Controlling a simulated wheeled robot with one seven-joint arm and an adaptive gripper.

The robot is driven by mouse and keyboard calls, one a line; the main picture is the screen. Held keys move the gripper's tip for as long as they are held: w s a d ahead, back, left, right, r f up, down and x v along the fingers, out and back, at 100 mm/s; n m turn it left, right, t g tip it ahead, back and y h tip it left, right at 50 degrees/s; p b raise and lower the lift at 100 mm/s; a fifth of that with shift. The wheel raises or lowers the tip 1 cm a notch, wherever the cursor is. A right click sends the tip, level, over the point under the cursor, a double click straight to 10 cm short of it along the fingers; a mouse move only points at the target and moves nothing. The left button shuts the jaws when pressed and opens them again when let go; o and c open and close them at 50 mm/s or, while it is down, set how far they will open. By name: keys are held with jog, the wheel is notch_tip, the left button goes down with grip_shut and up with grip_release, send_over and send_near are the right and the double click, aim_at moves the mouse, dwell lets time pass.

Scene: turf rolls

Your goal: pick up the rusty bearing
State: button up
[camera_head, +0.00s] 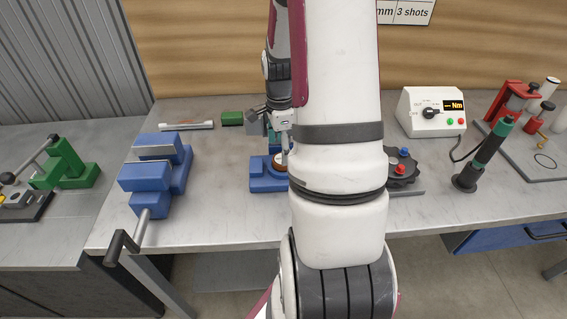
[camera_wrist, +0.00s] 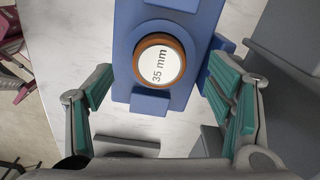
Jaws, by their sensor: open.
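A rusty brown-orange ring, which looks like the rusty bearing (camera_wrist: 158,35), surrounds a white disc (camera_wrist: 166,66) marked "35 mm" on a blue block-like fixture (camera_wrist: 150,103) in the wrist view. In the head view, the blue fixture (camera_head: 268,184) stands on the bench, partly hidden by my arm. My gripper (camera_wrist: 160,72) is open, with its teal-padded fingers apart on the left and right of the bearing. Nothing is held between them. I cannot tell the exact height of the fingertips above the bearing.
A blue vise (camera_head: 150,178) stands to the left on the grey bench (camera_head: 225,215). A dark round holder with coloured knobs (camera_head: 402,168) is right of my arm. A torque meter (camera_head: 432,112) and a green-black screwdriver (camera_head: 484,155) stand further right. Bench between vise and fixture is clear.

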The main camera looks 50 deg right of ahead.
jog(key=shift+s+f+p, duration=0.1)
jog(key=shift+f+p, duration=0.25)
jog(key=shift+f, duration=1.75)
jog(key=c, duration=1.5)
jog(key=shift+c, duration=0.2)
jog(key=shift+r, duration=0.2)
jog(key=shift+d+r, duration=0.1)
jog(key=shift+r, duration=0.4)
notch_tip(320, 180, up, 2)
jog(key=shift+r+b, duration=0.1)
jog(key=shift+b, duration=0.3)
jog(key=s+a+p, duration=0.1)
jog(key=s+a, duration=0.3)
jog(key=s, duration=0.2)
jog(key=s+a+r+p, duration=0.1)
jog(key=s+a+p, duration=0.1)
jog(key=s+a, duration=0.3)
jog(key=shift+s+r, duration=0.3)
jog(key=shift+s, duration=0.85)
